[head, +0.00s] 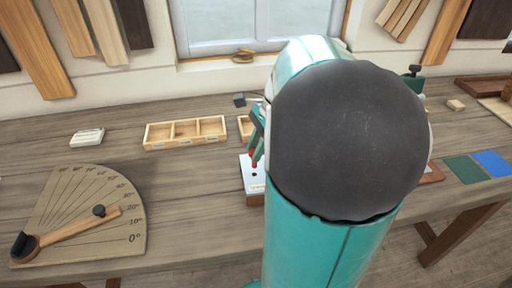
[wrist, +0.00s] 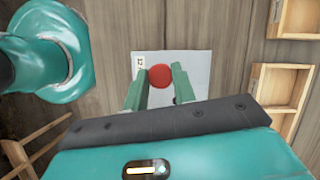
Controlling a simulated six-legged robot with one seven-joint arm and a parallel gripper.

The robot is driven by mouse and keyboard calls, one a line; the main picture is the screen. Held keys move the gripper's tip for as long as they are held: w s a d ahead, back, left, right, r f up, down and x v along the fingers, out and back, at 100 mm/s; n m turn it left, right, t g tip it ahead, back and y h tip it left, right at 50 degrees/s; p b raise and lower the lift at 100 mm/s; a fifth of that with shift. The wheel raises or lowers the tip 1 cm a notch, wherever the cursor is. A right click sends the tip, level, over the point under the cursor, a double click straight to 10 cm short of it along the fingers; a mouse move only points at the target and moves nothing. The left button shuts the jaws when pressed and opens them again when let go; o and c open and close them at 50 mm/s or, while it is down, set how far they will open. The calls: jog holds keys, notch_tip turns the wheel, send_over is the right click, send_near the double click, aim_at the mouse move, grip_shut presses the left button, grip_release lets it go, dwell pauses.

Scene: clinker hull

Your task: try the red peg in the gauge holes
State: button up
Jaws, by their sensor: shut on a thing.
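The red peg (head: 253,161) is held between the fingers of my gripper (head: 257,143), which is shut on it. In the wrist view the peg's round red top (wrist: 161,76) shows between the green fingertips of the gripper (wrist: 158,84). The white gauge plate (head: 252,184) lies below the peg on the bench, with a dark hole visible near the peg's lower end. It also shows in the wrist view (wrist: 197,62). I cannot tell whether the peg touches the plate. My arm hides the plate's right part in the head view.
A wooden tray with three compartments (head: 186,133) stands left of the plate, and a second tray (head: 244,127) is partly hidden. A large angle board (head: 85,215) lies at the left. A white block (head: 87,137) sits behind it. Green (head: 466,169) and blue (head: 492,163) squares lie at the right.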

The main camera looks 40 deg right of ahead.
jog(key=s+d+f, duration=0.1)
jog(key=d+f, duration=0.1)
jog(key=d, duration=0.4)
jog(key=shift+s+d, duration=0.25)
jog(key=shift+d, duration=0.15)
dwell(0.7)
jog(key=shift+f, duration=1.6)
dwell(0.9)
jog(key=shift+r, duration=0.1)
dwell(0.4)
jog(key=shift+r, duration=2.5)
